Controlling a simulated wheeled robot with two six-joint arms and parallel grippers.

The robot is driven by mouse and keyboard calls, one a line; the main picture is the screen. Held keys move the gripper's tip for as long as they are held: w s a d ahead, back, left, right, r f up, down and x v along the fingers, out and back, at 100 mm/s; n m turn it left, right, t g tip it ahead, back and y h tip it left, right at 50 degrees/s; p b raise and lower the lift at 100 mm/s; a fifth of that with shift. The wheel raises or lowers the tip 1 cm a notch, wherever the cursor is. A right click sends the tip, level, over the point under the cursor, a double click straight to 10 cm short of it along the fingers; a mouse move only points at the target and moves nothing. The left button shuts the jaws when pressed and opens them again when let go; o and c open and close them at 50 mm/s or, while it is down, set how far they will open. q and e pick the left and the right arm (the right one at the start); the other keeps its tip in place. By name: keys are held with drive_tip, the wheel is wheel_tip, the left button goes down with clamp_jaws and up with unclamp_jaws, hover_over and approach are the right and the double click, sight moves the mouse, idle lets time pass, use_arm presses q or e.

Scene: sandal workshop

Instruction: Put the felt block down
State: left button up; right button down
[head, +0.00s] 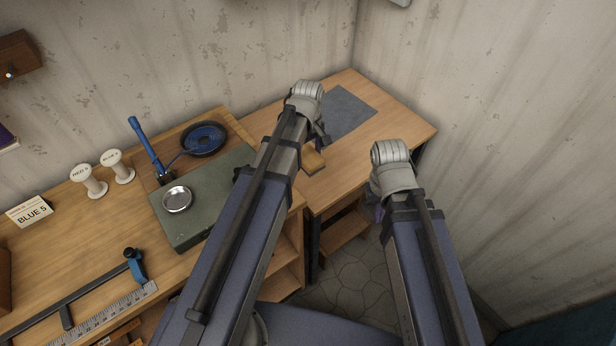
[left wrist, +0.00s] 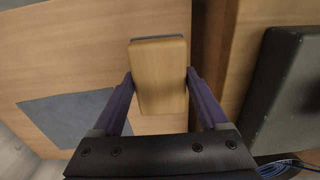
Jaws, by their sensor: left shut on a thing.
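The felt block (left wrist: 160,85) is a pale wooden block with a thin grey layer along its far edge in the left wrist view. My left gripper (left wrist: 159,78) is shut on it, one purple finger on each long side. In the head view the block (head: 313,161) shows partly behind my left arm, over the right-hand table near its front left edge. I cannot tell whether it touches the tabletop. My right gripper (head: 377,213) is mostly hidden behind its own arm, right of the table's front edge.
A flat grey mat (head: 349,108) lies on the right-hand table (head: 405,128), which is otherwise largely bare. The left bench holds a green-grey slab (head: 218,205) with a small metal dish (head: 177,199), a dark pan (head: 204,138), white spools (head: 118,168) and a blue-ended clamp (head: 134,266).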

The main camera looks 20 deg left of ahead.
use_arm(q)
drive_tip(key=b, duration=0.4)
hover_over(308, 180)
wheel_tip(308, 180, down, 5)
drive_tip(key=shift+r, duration=0.15)
wheel_tip(308, 180, down, 4)
drive_tip(key=b, duration=0.3)
drive_tip(key=shift+r, duration=0.2)
drive_tip(key=shift+f+b, duration=0.2)
drive_tip(key=shift+b, duration=0.1)
drive_tip(key=o, duration=1.2)
drive_tip(key=shift+r, duration=0.1)
